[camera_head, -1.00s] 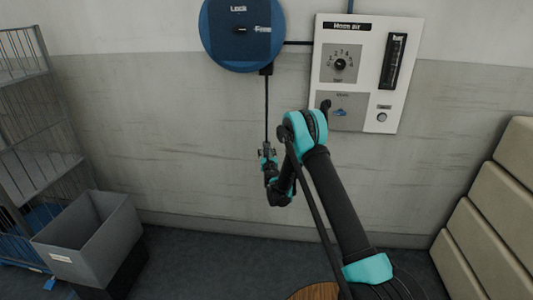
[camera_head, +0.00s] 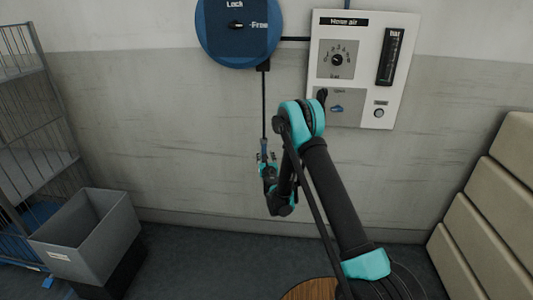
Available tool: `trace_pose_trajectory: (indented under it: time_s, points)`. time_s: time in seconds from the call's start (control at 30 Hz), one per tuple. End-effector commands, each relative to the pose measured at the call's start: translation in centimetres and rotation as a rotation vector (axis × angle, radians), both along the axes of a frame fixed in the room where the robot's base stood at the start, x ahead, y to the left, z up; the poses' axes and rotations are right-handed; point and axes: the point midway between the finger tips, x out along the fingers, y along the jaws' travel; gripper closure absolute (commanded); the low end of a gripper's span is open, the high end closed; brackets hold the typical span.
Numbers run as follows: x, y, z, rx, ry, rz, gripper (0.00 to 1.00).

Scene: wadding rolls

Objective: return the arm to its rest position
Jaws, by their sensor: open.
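My gripper (camera_head: 267,158) is open, at the end of my bent black and teal arm, in front of the grey wall in the middle of the view. It is small and far, so the gap between its fingers is hard to make out. A thin dark hose hangs from the blue round reel (camera_head: 238,30) and its lower end is at the gripper's fingers. I cannot tell whether they touch.
A white air panel (camera_head: 398,70) with a dial and gauge is on the wall behind my arm. A grey bin (camera_head: 92,238) and a wire cage (camera_head: 35,130) stand at left. Stacked beige padded blocks (camera_head: 490,210) lean at right. A round wooden top (camera_head: 310,290) shows at the bottom edge.

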Motion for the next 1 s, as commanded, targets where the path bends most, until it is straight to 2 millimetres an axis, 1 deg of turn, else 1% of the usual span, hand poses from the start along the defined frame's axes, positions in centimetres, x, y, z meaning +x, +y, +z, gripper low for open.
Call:
trace_pose_trajectory:
  time_s: [0.07, 0.17, 0.27, 0.3, 0.37, 0.4, 0.47, 0.5, 0.6, 0.67, 0.77, 0.8, 0.87, 0.9, 0.97, 1.0]
  points:
    - [0.1, -0.6, 0.5, 0.024, 0.008, -0.013, 0.55]
    - [0.1, -2.5, 2.2, 0.11, 0.033, -0.054, 0.55]
    - [-0.3, -5.8, 4.7, 0.259, 0.075, -0.128, 0.55]
    - [-0.5, -7.2, 5.8, 0.33, 0.094, -0.162, 0.55]
    - [-1.1, -9.5, 7.2, 0.44, 0.121, -0.217, 0.55]
    - [-1.6, -11.0, 8.1, 0.513, 0.138, -0.253, 0.55]
    - [-2.5, -13.2, 9.3, 0.621, 0.163, -0.308, 0.55]
    - [-3.2, -14.6, 10.0, 0.695, 0.178, -0.345, 0.55]
    - [-5.3, -18.0, 11.4, 0.875, 0.212, -0.439, 0.55]
    - [-6.9, -19.9, 12.1, 0.982, 0.231, -0.498, 0.55]
    - [-9.7, -22.9, 12.9, 1.159, 0.257, -0.597, 0.55]
    - [-11.0, -23.9, 13.1, 1.229, 0.267, -0.637, 0.55]
    - [-13.0, -25.4, 13.3, 1.333, 0.279, -0.698, 0.55]
    - [-14.4, -26.3, 13.3, 1.403, 0.286, -0.74, 0.55]
    - [-16.6, -27.5, 13.3, 1.505, 0.296, -0.803, 0.55]
    - [-18.1, -28.3, 13.3, 1.573, 0.301, -0.847, 0.55]
